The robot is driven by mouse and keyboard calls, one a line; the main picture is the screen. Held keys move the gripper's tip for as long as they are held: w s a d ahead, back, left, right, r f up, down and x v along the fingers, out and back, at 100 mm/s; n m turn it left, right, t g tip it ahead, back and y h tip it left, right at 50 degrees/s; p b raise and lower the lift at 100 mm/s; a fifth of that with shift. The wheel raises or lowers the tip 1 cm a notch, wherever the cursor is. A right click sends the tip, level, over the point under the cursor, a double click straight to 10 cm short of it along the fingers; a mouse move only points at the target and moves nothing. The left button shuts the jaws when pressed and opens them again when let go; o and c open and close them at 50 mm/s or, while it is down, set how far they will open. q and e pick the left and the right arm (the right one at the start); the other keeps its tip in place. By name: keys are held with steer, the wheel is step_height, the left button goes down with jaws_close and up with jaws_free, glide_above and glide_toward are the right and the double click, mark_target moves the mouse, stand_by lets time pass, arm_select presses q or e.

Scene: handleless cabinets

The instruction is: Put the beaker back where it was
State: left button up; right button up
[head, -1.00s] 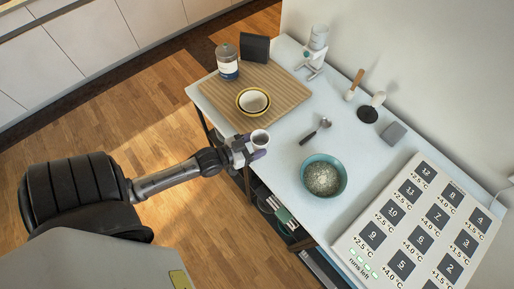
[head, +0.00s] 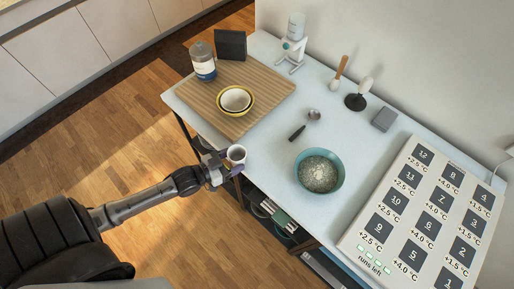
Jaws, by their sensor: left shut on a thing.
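A small white beaker (head: 236,154) with dark contents is in my left gripper (head: 226,163), which is shut on it. The gripper holds it upright at the table's front-left edge, just off the wooden board's near corner. Whether the beaker's base touches anything is hidden by the fingers. The wooden board (head: 206,98) lies at the far left of the table, with a yellow-rimmed bowl (head: 236,100) on it. My right gripper does not show.
Bare tabletop lies right of the board.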

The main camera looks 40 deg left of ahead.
mark_target(257, 153)
arm_select(q)
steer(key=x, duration=0.3)
steer(key=r+x, duration=0.1)
steer(key=x, duration=0.5)
steer(key=shift+w+r, duration=0.1)
steer(key=shift+r, duration=0.1)
steer(key=shift+w+f, duration=0.1)
steer(key=shift+f, duration=0.25)
steer(key=o, duration=1)
steer(key=shift+f, duration=0.15)
